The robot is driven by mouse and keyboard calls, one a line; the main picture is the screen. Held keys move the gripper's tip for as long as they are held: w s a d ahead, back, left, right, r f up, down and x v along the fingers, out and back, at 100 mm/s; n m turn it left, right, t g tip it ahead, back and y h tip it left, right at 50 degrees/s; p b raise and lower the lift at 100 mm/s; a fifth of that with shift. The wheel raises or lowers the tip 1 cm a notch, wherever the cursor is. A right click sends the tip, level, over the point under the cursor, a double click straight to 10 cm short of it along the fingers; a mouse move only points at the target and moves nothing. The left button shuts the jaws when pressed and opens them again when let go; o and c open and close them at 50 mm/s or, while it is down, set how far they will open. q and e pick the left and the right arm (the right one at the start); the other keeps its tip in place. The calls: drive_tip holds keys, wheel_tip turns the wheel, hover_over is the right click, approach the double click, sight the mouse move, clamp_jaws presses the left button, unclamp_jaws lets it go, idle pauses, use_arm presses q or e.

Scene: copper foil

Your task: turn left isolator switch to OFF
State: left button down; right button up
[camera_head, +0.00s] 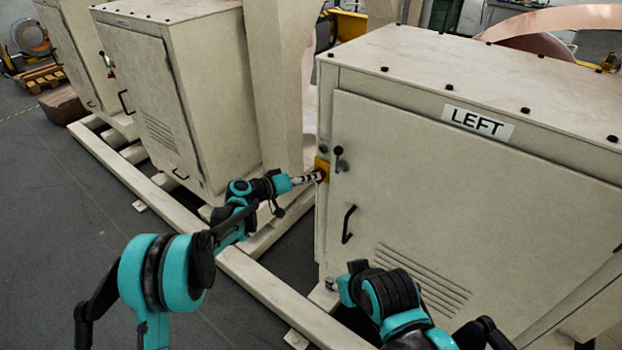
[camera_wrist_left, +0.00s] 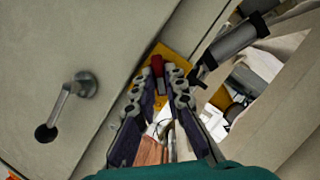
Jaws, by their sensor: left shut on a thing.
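The cabinet marked LEFT (camera_head: 478,122) stands at the right in the head view. The isolator switch, a red handle on a yellow plate (camera_head: 321,163), sits on the narrow side face at its front left edge. My left gripper (camera_head: 310,177) reaches it from the left and is shut on the red handle. In the left wrist view the red handle (camera_wrist_left: 157,66) shows between the fingertips of my left gripper (camera_wrist_left: 158,82), in front of the yellow plate (camera_wrist_left: 178,62). The fingers partly hide the handle, so its exact angle is unclear.
A door latch (camera_head: 340,158) and a black door handle (camera_head: 348,224) stick out close to the switch; the latch also shows in the left wrist view (camera_wrist_left: 72,92). Another cabinet (camera_head: 150,90) and a beige post (camera_head: 275,80) stand left. Dark floor (camera_head: 60,220) is open at left.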

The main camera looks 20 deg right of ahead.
use_arm(q)
drive_tip(key=c, duration=1.6)
unclamp_jaws()
drive_tip(key=v, duration=1.2)
drive_tip(key=s+a+r+n+y, duration=0.1)
drive_tip(key=s+a+r+y, duration=0.1)
drive_tip(key=s+a+y, duration=0.35)
drive_tip(key=s+a+r+n+y, duration=0.1)
drive_tip(key=s+a+r+y, duration=0.1)
drive_tip(key=s+a, duration=0.6)
drive_tip(key=s+a+f+y, duration=0.1)
drive_tip(key=s+a+y, duration=0.1)
drive_tip(key=s+a, duration=0.2)
drive_tip(key=s+a+f+n+t+y, duration=0.1)
drive_tip(key=s+a+f+y, duration=0.1)
drive_tip(key=s+a, duration=0.3)
drive_tip(key=s+a+f+n+y, duration=0.1)
drive_tip(key=s+a, duration=0.3)
drive_tip(key=s, duration=0.6)
drive_tip(key=shift+a+f+t+y, duration=0.2)
drive_tip(key=shift+f+t+y, duration=0.25)
drive_tip(key=shift+y, duration=0.3)
